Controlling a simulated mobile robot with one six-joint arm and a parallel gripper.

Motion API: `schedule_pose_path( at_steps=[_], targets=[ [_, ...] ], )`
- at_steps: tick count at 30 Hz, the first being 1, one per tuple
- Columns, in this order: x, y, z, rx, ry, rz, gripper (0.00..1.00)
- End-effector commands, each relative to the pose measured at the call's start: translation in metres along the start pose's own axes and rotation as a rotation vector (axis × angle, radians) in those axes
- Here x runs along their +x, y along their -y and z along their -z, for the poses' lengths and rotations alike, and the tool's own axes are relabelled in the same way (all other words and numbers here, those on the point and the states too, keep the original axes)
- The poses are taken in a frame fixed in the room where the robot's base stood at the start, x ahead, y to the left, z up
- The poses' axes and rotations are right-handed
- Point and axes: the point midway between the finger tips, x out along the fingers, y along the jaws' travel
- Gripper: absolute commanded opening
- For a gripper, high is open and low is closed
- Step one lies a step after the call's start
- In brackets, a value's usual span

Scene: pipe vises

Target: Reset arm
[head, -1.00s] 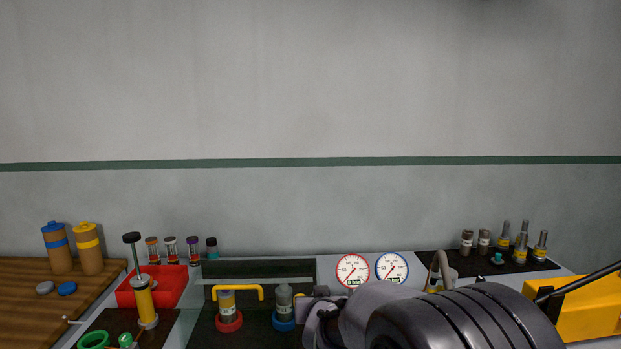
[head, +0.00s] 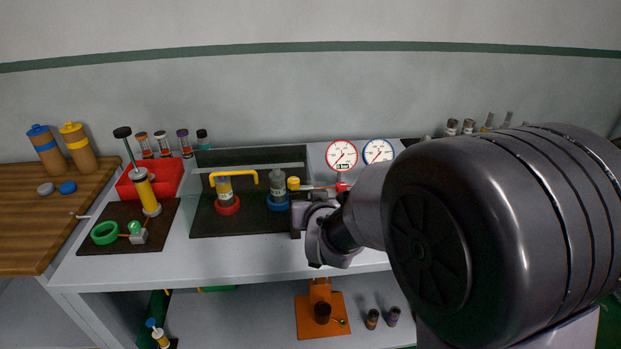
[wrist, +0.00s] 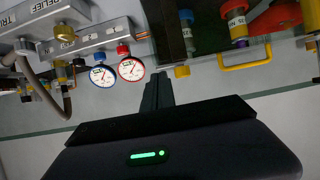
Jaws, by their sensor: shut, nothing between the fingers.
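My gripper (wrist: 157,92) shows in the wrist view as a dark narrow finger pair above a black body with a green light; it is shut and empty. In the head view my arm reaches in from the right over the bench, and its wrist end hangs near the pipe vises; the fingertips are hard to make out there. The vise with the red ring (head: 229,206) has a yellow handle (head: 234,178) and a pipe in it. The vise with the blue ring (head: 278,203) holds a grey-topped pipe. Both stand on a dark mat (head: 210,222), left of my wrist.
Two gauges, red-rimmed (head: 341,155) and blue-rimmed (head: 379,152), stand behind my arm. A red bin (head: 170,176), a yellow pump (head: 147,192) and a green ring (head: 105,233) are at left. An orange stand (head: 311,327) is on the lower shelf. The bench front is clear.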

Motion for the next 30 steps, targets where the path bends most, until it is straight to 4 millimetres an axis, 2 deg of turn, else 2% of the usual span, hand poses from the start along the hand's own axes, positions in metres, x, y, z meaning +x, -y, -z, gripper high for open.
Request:
schedule_pose_path(
  at_steps=[2,4,5,7,8,9,12,15,19,30],
  targets=[
    [-0.013,-0.003,0.002,0.022,0.014,0.005,0.0],
    [-0.045,-0.012,0.008,0.083,0.069,0.019,0.0],
    [-0.066,-0.017,0.009,0.119,0.107,0.027,0.0],
    [-0.126,-0.028,0.002,0.211,0.22,0.041,0.0],
    [-0.153,-0.031,-0.005,0.249,0.271,0.044,0.0],
    [-0.189,-0.035,-0.018,0.296,0.338,0.042,0.0],
    [-0.262,-0.041,-0.054,0.392,0.478,0.023,0.0],
    [-0.308,-0.041,-0.084,0.461,0.571,-0.001,0.0],
    [-0.332,-0.04,-0.1,0.5,0.621,-0.017,0.0],
    [-0.332,-0.04,-0.101,0.501,0.625,-0.015,0.0]
  ],
)
